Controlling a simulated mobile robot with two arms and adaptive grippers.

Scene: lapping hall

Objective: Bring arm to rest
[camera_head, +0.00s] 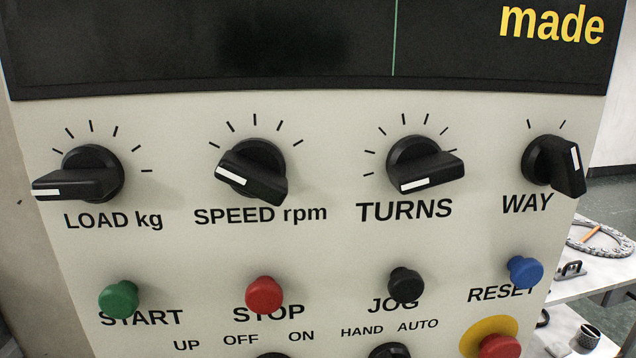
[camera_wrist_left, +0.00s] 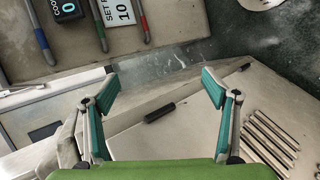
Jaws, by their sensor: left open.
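My left gripper (camera_wrist_left: 158,88) shows in the left wrist view. Its two teal-padded fingers are spread wide apart with nothing between them. Beyond the fingers lies a pale bench-like surface (camera_wrist_left: 190,118) with a short black bar (camera_wrist_left: 160,112) on it. I cannot tell how far the fingers are from that surface. Neither arm shows in the head view, and my right gripper is in neither view.
The head view is filled by a control panel (camera_head: 190,250) with several black knobs and coloured buttons. A table (camera_head: 590,275) stands behind its right edge.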

